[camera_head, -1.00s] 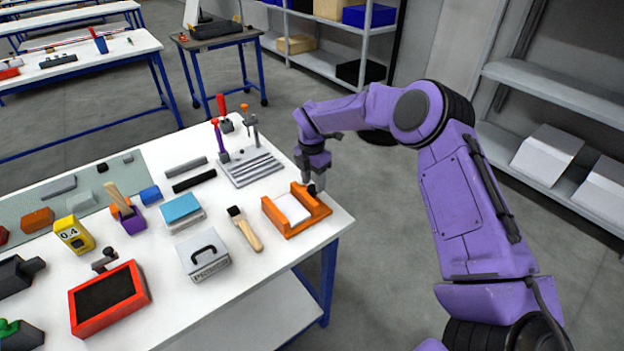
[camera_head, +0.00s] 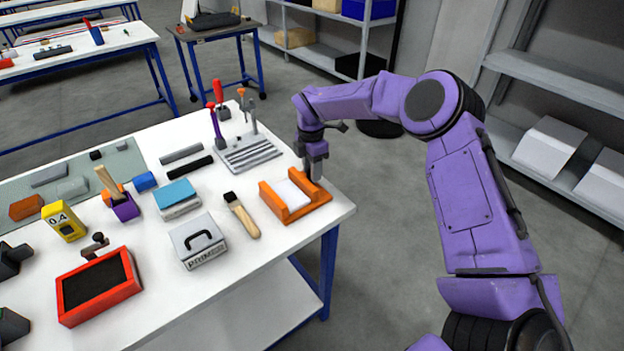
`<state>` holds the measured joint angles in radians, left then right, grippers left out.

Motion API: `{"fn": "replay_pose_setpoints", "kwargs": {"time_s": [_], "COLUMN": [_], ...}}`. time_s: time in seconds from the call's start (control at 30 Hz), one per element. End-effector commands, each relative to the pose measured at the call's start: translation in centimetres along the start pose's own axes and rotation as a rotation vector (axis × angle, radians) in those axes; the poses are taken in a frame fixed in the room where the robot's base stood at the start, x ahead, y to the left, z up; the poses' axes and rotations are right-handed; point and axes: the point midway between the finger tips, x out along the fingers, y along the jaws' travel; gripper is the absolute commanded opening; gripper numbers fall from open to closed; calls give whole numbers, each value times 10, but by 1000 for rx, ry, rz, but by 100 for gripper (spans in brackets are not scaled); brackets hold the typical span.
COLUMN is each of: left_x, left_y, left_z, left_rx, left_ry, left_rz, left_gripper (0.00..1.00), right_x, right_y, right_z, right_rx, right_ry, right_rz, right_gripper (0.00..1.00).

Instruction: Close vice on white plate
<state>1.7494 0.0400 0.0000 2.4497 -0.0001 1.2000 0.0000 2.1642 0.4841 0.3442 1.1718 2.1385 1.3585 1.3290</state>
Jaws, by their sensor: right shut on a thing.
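The orange vice (camera_head: 284,213) stands at the right end of the white table, with a white plate (camera_head: 293,194) lying between its jaws. My right gripper (camera_head: 316,176) points down at the far right side of the vice, by its end block. It is shut on what seems to be the vice's handle, which the fingers mostly hide. I cannot tell from here whether the vice jaws touch the plate. My left gripper is out of view.
A wooden-handled brush (camera_head: 242,216) lies left of the vice. A grey metal plate with tools (camera_head: 249,154) stands behind it. A grey box (camera_head: 198,243), a blue-topped box (camera_head: 176,198) and a red-framed tray (camera_head: 98,287) are further left. The table's right edge is close to the vice.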

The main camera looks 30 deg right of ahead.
Motion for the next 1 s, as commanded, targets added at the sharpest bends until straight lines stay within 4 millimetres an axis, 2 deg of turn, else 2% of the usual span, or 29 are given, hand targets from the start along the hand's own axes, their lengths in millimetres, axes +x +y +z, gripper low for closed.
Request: {"fn": "replay_pose_setpoints", "kwargs": {"time_s": [0.03,0.1,0.47,0.5,0.83,0.93,1.0], "left_x": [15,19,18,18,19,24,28], "left_y": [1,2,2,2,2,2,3], "left_z": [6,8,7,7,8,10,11], "left_rx": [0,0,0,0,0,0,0], "left_ry": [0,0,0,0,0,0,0], "left_rz": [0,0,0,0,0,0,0], "left_gripper": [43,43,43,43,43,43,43], "right_x": [8,6,0,0,-2,-14,-30], "right_y": [1,0,-1,-1,0,0,1], "right_z": [0,1,0,0,0,0,0], "right_rx": [36,81,113,112,112,112,112], "right_ry": [2,3,4,4,4,5,4], "right_rz": [2,0,-3,-3,-1,2,4], "right_gripper": [5,5,5,45,46,46,46]}}
